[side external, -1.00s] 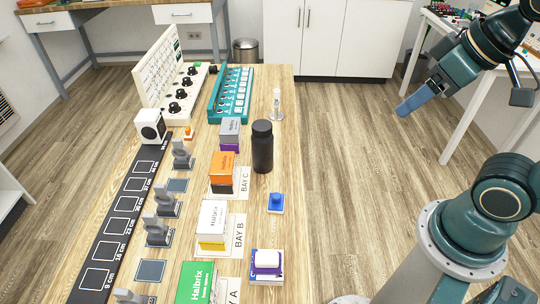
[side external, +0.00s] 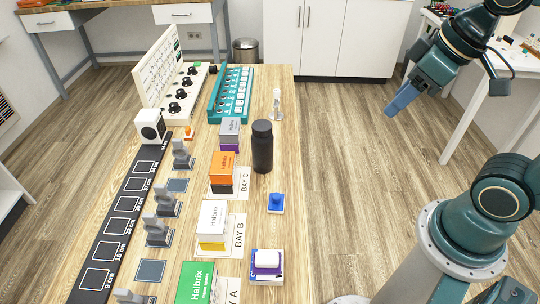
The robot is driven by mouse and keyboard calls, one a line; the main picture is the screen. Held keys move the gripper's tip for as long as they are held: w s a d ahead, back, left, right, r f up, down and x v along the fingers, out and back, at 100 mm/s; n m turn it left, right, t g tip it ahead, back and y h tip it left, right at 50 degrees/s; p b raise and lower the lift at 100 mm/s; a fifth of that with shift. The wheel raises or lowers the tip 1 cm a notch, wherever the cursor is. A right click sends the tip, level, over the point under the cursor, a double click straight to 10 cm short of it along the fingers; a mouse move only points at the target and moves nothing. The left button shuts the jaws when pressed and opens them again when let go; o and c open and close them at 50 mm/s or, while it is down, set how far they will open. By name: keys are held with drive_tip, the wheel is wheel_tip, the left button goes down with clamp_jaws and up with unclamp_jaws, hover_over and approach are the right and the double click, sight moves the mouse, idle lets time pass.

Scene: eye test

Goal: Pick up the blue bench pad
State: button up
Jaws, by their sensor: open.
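A small blue piece with a raised knob (side external: 276,203) sits near the right edge of the wooden bench (side external: 296,245). Flat slate-blue squares lie on the left part of the bench, one near (side external: 151,271) and one farther back (side external: 177,185). I cannot tell for certain which of these is the blue bench pad. My gripper (side external: 391,112), with blue fingers, is up at the right, beyond the bench's right edge and well apart from everything on it. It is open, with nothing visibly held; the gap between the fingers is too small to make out.
A black bottle (side external: 262,147) stands behind the blue piece. A white-and-purple item (side external: 267,259) lies in front of it. Boxes, orange (side external: 223,168), white (side external: 211,222) and green (side external: 195,284), line the bench's middle. A teal rack (side external: 231,95) stands behind.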

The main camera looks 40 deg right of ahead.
drive_tip(key=w+f+n+g+y, duration=0.4)
drive_tip(key=w+f+n+y, duration=0.4)
drive_tip(key=w+f+n, duration=0.75)
drive_tip(key=m+t+y, duration=0.2)
drive_tip(key=y, duration=0.2)
approach(278, 195)
drive_tip(key=w+v, duration=0.1)
drive_tip(key=v, duration=0.2)
drive_tip(key=shift+s+d+r, duration=0.15)
drive_tip(key=shift+s, duration=0.05)
drive_tip(key=shift+x, duration=4.3)
drive_tip(key=shift+s, duration=0.1)
drive_tip(key=shift+x, duration=2.6)
drive_tip(key=shift+s, duration=0.2)
